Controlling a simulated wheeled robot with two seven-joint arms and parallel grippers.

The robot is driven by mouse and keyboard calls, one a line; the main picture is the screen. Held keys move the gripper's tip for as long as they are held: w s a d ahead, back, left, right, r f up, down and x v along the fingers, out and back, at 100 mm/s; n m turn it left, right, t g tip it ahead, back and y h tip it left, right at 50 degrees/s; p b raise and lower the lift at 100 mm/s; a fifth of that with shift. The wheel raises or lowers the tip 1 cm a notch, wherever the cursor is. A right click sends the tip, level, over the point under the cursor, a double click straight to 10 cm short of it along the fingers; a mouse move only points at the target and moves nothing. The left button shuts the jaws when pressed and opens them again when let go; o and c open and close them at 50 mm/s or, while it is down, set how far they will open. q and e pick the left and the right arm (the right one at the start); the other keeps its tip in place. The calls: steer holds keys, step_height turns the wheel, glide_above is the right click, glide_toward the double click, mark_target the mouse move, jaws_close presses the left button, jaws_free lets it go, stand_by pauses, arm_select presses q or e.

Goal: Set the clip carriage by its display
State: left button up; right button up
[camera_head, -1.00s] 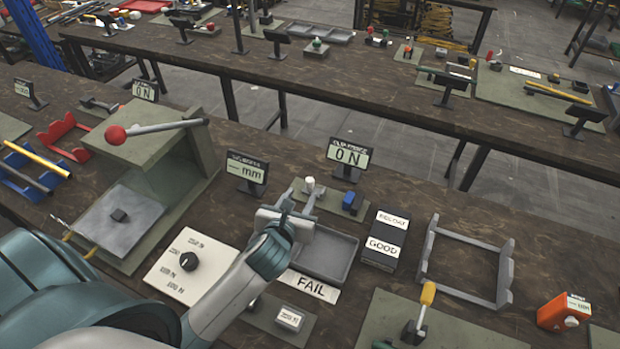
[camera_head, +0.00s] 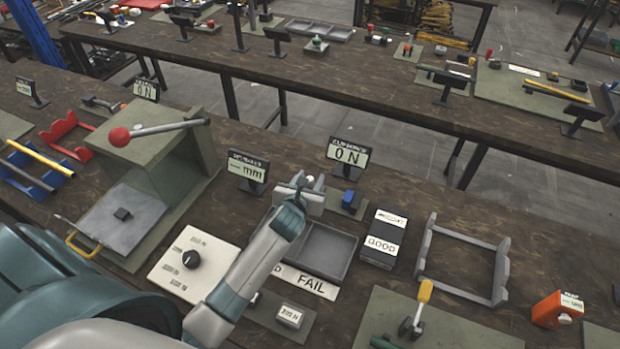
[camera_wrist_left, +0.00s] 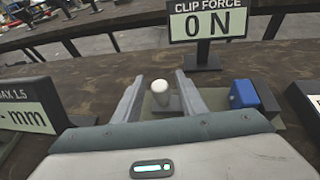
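The clip force display (camera_head: 348,153) stands upright and reads 0 N; it also shows in the left wrist view (camera_wrist_left: 211,25). In front of it is a small green base with a white-topped post (camera_wrist_left: 161,92) and a blue block (camera_wrist_left: 244,93), which also shows in the head view (camera_head: 350,199). I cannot tell which of these parts is the clip carriage. My left gripper (camera_head: 306,186) is at the post. In the left wrist view its two fingers (camera_wrist_left: 160,85) are apart, one on each side of the post, with visible gaps. My right gripper is not in view.
A display reading "-- mm" (camera_head: 248,166) stands left of the gripper. A grey tray (camera_head: 325,250) with a FAIL label lies nearer, and a dark GOOD box (camera_head: 383,240) is to its right. A green press (camera_head: 160,160) with a red-knobbed lever stands at left.

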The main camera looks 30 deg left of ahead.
arm_select(q)
jaws_close()
steer(key=shift+w+d+r+p, duration=0.1)
steer(key=shift+d+p, duration=0.45)
steer(key=shift+d, duration=1.25)
jaws_free()
